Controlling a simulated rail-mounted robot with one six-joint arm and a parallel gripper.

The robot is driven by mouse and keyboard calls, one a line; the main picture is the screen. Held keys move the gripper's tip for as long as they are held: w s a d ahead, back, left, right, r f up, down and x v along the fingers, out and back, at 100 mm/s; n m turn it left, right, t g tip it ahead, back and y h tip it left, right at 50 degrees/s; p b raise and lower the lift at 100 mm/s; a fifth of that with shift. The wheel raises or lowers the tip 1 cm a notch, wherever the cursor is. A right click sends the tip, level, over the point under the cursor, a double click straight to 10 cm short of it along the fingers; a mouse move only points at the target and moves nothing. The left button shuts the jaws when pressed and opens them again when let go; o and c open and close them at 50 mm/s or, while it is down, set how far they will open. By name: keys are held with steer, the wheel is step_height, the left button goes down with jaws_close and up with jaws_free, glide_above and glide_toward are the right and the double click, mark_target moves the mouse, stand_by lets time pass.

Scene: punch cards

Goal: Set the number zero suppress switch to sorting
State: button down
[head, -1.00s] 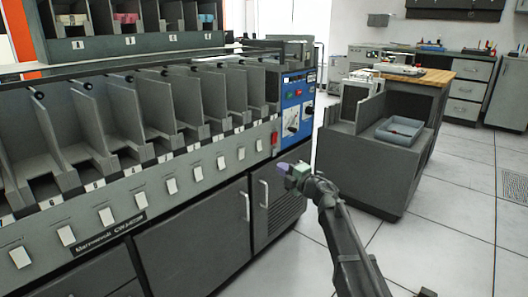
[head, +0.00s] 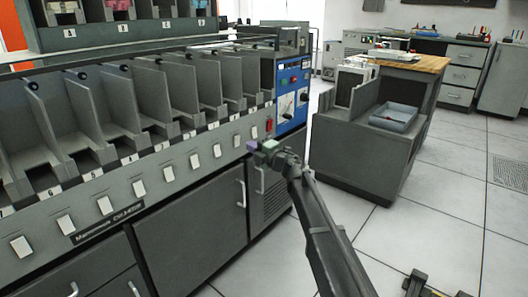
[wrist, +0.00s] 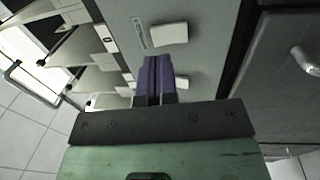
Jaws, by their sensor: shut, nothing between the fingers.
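The grey card sorter has a sloping front panel (head: 180,187) with a row of white switches. One white switch (wrist: 170,33) lies just beyond my fingertips in the wrist view, beside a small label. A second white switch (wrist: 184,82) is partly hidden behind my fingers. In the head view, the far-right switch (head: 254,132) is just above my gripper (head: 256,147). My gripper, with purple fingers (wrist: 153,78), is shut and empty, close to the panel; contact cannot be told.
Grey card pockets (head: 145,95) stand above the panel. A blue control panel (head: 291,95) is at the sorter's right end. Cabinet doors with a metal handle (head: 241,193) are below. A grey unit with a tray (head: 394,117) stands to the right; open floor (head: 440,200) lies in front.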

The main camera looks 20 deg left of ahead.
steer(key=shift+x, duration=2.3)
steer(key=shift+r, duration=0.1)
steer(key=shift+w+a+r+p, duration=0.1)
steer(key=shift+a+p, duration=0.1)
steer(key=shift+p, duration=0.1)
steer(key=shift+d, duration=0.1)
steer(key=p, duration=0.2)
glide_toward(238, 138)
steer(key=s+d+r, duration=0.2)
steer(key=d+r, duration=0.1)
steer(key=d, duration=0.3)
steer(key=shift+s+a+f, duration=0.1)
steer(key=shift+s+f, duration=0.05)
steer(key=shift+f, duration=0.05)
